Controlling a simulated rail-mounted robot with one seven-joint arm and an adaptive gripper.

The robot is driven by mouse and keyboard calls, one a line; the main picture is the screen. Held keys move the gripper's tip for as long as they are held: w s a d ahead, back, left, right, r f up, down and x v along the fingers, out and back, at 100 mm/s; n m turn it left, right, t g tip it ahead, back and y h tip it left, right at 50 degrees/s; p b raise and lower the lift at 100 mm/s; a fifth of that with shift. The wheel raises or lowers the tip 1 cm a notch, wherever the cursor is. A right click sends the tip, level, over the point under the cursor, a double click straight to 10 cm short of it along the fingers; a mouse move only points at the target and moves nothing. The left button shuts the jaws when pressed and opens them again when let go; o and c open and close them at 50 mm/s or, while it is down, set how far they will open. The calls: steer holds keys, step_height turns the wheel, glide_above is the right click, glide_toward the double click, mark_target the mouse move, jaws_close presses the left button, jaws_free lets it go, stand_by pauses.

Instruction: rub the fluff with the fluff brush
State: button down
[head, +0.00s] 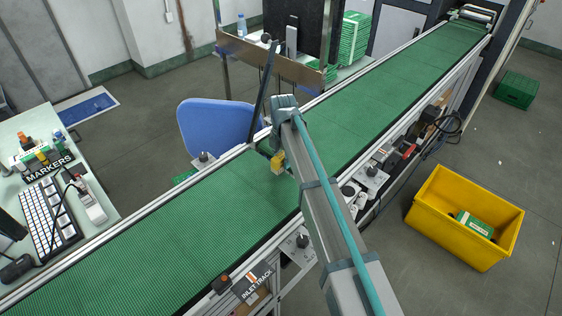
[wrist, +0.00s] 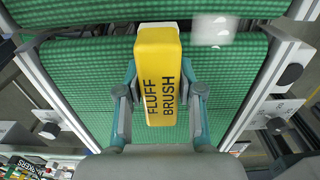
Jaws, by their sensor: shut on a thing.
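The fluff brush is a yellow block (wrist: 158,75) with "FLUFF BRUSH" printed on it in black, in the middle of the wrist view. My gripper (wrist: 159,88) is shut on it, one finger on each side. In the head view the yellow brush (head: 278,163) shows small at the end of my arm, over the green conveyor belt near a gap between belt sections. I cannot tell whether the brush touches the belt. Its underside is hidden, and I cannot make out any fluff in either view.
The green belt (head: 190,225) runs diagonally between metal side rails. A blue chair (head: 215,125) and an upright post stand behind the belt. A yellow bin (head: 465,218) is on the floor at right. A side table (head: 35,190) with markers and a keyboard is at left.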

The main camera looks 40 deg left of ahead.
mark_target(283, 154)
steer(key=shift+w+d+r+p, duration=0.1)
steer(key=shift+w+r+p, duration=0.1)
steer(key=shift+r, duration=0.25)
steer(key=shift+w+r+p, duration=0.1)
steer(key=shift+r+p, duration=0.1)
steer(key=shift+r, duration=0.2)
steer(key=shift+s+r+p, duration=0.15)
steer(key=shift+r+p, duration=0.85)
steer(key=shift+r, duration=1.05)
